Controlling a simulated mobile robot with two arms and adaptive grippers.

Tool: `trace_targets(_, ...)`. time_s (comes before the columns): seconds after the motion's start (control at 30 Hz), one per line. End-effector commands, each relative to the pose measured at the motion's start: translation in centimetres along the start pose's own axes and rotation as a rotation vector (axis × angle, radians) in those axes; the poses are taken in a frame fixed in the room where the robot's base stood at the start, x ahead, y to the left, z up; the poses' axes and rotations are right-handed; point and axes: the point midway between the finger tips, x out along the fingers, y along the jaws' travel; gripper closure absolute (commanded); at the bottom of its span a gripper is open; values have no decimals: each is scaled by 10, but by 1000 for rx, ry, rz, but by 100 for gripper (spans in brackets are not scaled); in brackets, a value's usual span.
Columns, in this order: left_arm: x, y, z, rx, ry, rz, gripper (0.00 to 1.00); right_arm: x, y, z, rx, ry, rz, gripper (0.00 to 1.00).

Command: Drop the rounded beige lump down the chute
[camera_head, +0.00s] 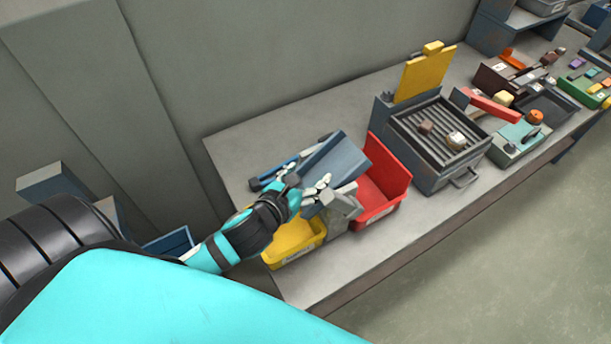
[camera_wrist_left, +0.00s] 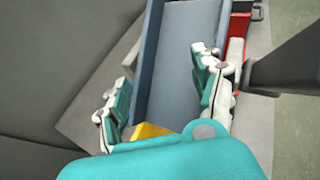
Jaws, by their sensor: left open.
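The blue-grey chute (camera_head: 340,160) slopes down over the bench between a yellow bin (camera_head: 290,240) and a red bin (camera_head: 375,200). My left gripper (camera_head: 325,188) is over the chute's lower part, open, with nothing visible between its fingers. In the left wrist view the open fingers (camera_wrist_left: 165,95) straddle the chute (camera_wrist_left: 185,50), whose visible channel is bare. A pale rounded lump (camera_head: 456,138) with dark marks lies on the grill. A yellowish-beige lump (camera_head: 503,98) sits farther back. I cannot tell which is the rounded beige lump. My right gripper is out of view.
A red piece (camera_head: 490,105), a teal box (camera_head: 515,146) and trays of small items stand farther right. A wall runs behind the bench.

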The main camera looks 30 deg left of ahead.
Motion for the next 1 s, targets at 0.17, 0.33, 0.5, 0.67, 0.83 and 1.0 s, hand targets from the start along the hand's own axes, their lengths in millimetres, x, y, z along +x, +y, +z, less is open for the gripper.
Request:
trace_targets(0.17,-2,-1,-2,-1,3,-2,31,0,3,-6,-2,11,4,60)
trace_targets(0.33,-22,-1,-3,0,6,-3,31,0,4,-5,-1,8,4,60)
trace_targets(0.5,-52,0,-2,-1,5,-2,31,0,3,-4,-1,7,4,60)
trace_targets(0.67,-69,1,-1,-1,2,-1,31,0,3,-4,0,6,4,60)
trace_targets(0.83,-75,1,-1,-1,1,0,31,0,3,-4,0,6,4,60)
trace_targets(1.0,-75,1,0,-1,0,0,31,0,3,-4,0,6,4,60)
